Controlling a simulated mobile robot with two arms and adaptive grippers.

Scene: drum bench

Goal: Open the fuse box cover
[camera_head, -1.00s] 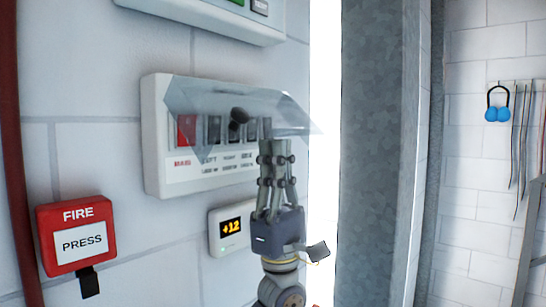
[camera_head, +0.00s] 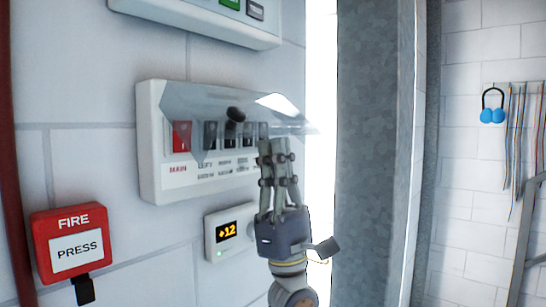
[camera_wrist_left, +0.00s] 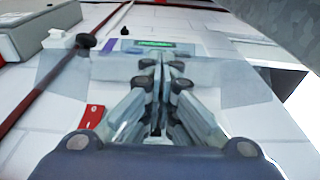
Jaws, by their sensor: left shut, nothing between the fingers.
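The white fuse box (camera_head: 150,150) is on the wall in the head view. It has a red switch (camera_head: 181,137) at its left end and several dark switches beside it. Its clear cover (camera_head: 190,97) is swung up and sticks out from the box, nearly level, with a dark knob (camera_head: 235,114) on it. My left gripper (camera_head: 275,145) is shut and empty, pointing up, with its fingertips at the underside of the cover near its right part. The wrist view shows the clear cover (camera_wrist_left: 62,85) around the closed fingers (camera_wrist_left: 165,70). My right gripper is out of view.
A red fire call box (camera_head: 75,240) is at lower left. A small display reading +12 (camera_head: 227,231) is mounted below the fuse box, close to my left gripper. Another white panel (camera_head: 200,22) is above. A grey metal post (camera_head: 370,150) stands to the right.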

